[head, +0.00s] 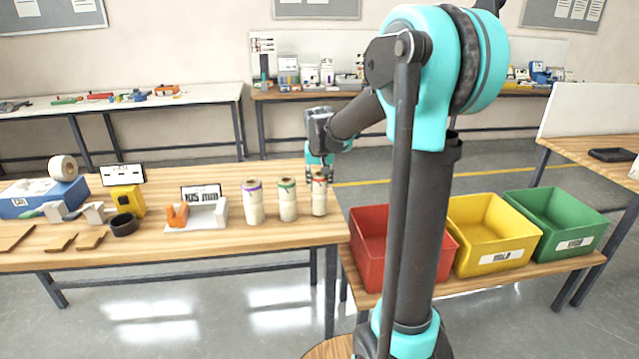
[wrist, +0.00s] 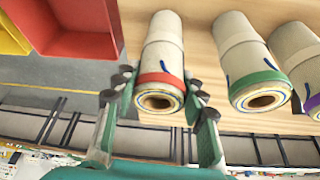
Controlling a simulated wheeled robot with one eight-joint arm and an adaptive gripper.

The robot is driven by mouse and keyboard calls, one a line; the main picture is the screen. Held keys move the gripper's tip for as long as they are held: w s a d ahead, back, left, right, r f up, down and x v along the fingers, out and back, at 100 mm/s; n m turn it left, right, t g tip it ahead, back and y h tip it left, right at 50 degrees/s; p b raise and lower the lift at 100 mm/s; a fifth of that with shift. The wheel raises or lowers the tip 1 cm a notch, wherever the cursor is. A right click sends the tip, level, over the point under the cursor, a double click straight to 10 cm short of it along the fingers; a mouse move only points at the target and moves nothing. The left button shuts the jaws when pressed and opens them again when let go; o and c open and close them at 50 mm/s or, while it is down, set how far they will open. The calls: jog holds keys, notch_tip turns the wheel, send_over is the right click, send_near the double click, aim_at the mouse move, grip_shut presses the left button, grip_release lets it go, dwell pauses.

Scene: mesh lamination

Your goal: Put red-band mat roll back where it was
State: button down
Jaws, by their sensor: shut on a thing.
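The red-band mat roll (head: 319,197) stands upright near the right end of the wooden table, at the end of a row of rolls. It also shows in the wrist view (wrist: 162,60), its red band and hollow end facing the camera. My gripper (head: 319,172) is above it from behind, its fingers around the banded top. In the wrist view, my gripper (wrist: 160,105) has one finger on each side of the roll. The green-band roll (head: 287,200) and the purple-band roll (head: 253,202) stand to its left, apart from it.
A red bin (head: 372,255), a yellow bin (head: 492,262) and a green bin (head: 560,243) sit on a lower bench to the right. A white fixture (head: 200,215) with a "105 mm" sign is left of the rolls. The table's front right is clear.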

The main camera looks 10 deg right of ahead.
jog(key=shift+f, duration=0.5)
jog(key=c, duration=0.9)
grip_release()
jog(key=d+v, duration=0.1)
jog(key=v, duration=1.1)
jog(key=shift+n+y, duration=0.3)
jog(key=shift+n, duration=0.6)
jog(key=s+d+f, duration=0.1)
jog(key=s+f, duration=0.6)
jog(key=s, duration=0.1)
jog(key=s+d+f, duration=0.1)
jog(key=s+f, duration=0.7)
jog(key=s, duration=0.1)
jog(key=s+d+f, duration=0.1)
jog(key=s+f, duration=0.7)
jog(key=s, duration=0.1)
jog(key=shift+d, duration=0.3)
